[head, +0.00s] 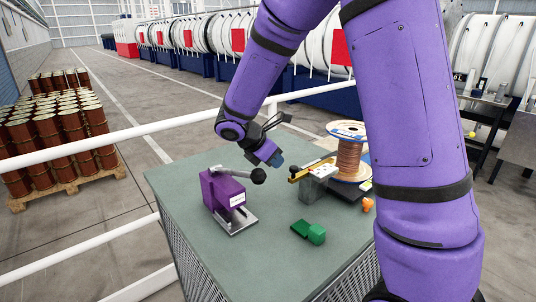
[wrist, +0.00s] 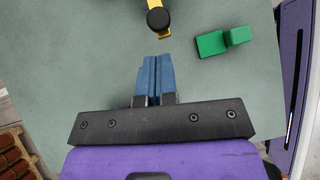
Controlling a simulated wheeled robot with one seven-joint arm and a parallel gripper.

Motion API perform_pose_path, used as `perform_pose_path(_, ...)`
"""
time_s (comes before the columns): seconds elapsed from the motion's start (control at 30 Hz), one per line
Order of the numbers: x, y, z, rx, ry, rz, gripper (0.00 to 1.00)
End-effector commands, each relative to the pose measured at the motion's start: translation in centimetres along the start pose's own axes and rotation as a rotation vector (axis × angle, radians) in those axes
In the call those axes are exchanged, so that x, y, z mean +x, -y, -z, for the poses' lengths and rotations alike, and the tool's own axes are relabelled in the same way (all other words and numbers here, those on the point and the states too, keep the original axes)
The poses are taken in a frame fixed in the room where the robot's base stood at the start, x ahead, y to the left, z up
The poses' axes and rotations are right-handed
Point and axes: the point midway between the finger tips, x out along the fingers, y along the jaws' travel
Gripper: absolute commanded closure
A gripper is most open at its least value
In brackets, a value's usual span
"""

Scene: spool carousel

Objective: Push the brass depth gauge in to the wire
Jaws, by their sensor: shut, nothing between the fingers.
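The brass depth gauge (head: 312,168) is a yellow bar on top of a grey block (head: 318,186), in front of the wire spool. In the wrist view the gauge (wrist: 165,33) shows at the top edge with a round black knob (wrist: 158,19) on its near end. The copper wire (head: 352,160) is wound on a spool with pale flanges; the gauge's far end near it is not clear. My gripper (head: 278,161) is shut and empty, its blue fingertips left of the gauge. In the wrist view the gripper (wrist: 155,62) points at the knob with a gap between.
A purple lever press (head: 222,190) with a black ball handle stands left on the green table (head: 180,185). A green block piece (head: 309,231) lies in front of the grey block. An orange piece (head: 368,205) lies at right. The table's front is mostly clear.

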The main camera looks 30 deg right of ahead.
Motion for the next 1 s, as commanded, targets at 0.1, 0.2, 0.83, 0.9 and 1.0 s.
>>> perform_pose_path(0.1,1.9,0.1,0.0,-0.002,0.000,0.003,1.00)
perform_pose_path(0.2,3.0,0.0,0.0,0.000,0.000,0.001,1.00)
perform_pose_path(0.83,4.8,-0.1,-0.6,0.003,0.000,0.001,1.00)
perform_pose_path(0.9,5.7,-0.3,-1.6,0.004,-0.001,0.001,1.00)
perform_pose_path(1.0,7.3,-0.7,-3.4,0.005,-0.001,0.002,1.00)
